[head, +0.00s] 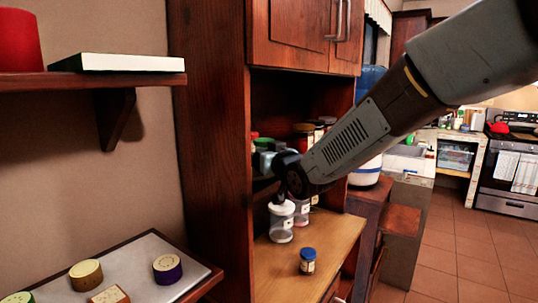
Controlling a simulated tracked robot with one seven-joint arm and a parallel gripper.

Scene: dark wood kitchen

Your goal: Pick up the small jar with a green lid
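My gripper (282,196) is at the end of my arm, inside the cabinet's open niche. It points down just above a clear jar with a white lid (281,223). Its fingers are small and dark here, so I cannot tell if they are open or touch that lid. Behind my gripper, on the niche shelf, stand several jars. I cannot tell for certain which jar is the small green-lidded one.
A small blue-lidded jar (308,261) stands on the wooden counter (285,285), with clear wood around it. Another clear jar (301,213) stands behind the white-lidded one. A tray (130,268) with several round tins is at lower left. A wall shelf (60,82) juts out above.

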